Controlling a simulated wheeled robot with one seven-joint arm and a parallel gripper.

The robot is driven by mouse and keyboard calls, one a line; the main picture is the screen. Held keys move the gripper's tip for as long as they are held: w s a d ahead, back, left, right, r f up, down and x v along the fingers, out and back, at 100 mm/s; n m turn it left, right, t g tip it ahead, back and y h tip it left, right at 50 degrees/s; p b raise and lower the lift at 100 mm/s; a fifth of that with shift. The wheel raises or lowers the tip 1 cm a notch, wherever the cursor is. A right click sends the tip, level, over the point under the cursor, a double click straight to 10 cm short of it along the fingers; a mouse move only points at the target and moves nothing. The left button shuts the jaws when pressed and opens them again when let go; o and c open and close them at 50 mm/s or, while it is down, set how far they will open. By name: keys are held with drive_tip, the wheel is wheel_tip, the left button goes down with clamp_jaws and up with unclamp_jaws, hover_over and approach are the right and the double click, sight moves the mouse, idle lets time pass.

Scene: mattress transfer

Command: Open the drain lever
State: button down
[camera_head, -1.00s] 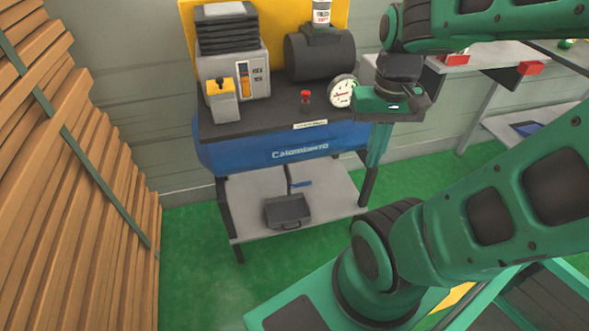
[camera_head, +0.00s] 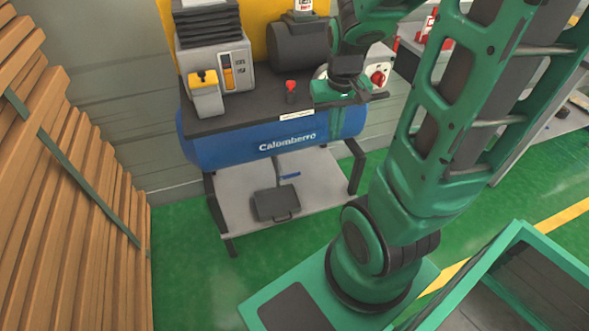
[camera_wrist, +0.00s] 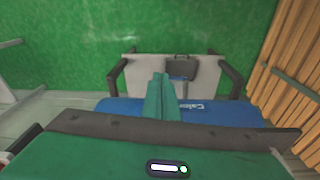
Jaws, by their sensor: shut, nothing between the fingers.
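The drain lever (camera_head: 290,176) is a small blue handle on a thin pipe under the blue compressor tank (camera_head: 240,148), above the grey lower shelf. In the wrist view a small blue bit near the fingertips (camera_wrist: 178,78) appears to be the same lever, partly hidden. My gripper (camera_wrist: 160,77) is shut and empty, its green fingers together and pointing toward the shelf. In the head view my gripper (camera_head: 336,118) is in front of the right end of the tank, up and to the right of the lever. It looks apart from the lever.
A black case (camera_head: 276,204) sits on the lower shelf (camera_head: 318,180) below the lever. Dark table legs (camera_head: 357,168) stand at the sides. Stacked wooden boards (camera_head: 60,180) rise at the left. Green floor (camera_head: 185,245) is clear between boards and shelf.

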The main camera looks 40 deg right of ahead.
drive_tip(key=w+f, duration=0.7)
drive_tip(key=n+t, duration=0.2)
hover_over(289, 176)
drive_tip(key=s+d, duration=0.1)
drive_tip(key=s, duration=0.3)
wheel_tip(289, 176, down, 10)
drive_tip(key=shift+w+d, duration=0.15)
drive_tip(key=shift+d, duration=0.05)
drive_tip(key=shift+f, duration=0.1)
drive_tip(key=s+a+x, duration=0.1)
drive_tip(key=x, duration=1.2)
drive_tip(key=shift+w+d+f, duration=0.15)
drive_tip(key=shift+d+f, duration=0.2)
drive_tip(key=shift+f, duration=0.2)
drive_tip(key=shift+a, duration=0.1)
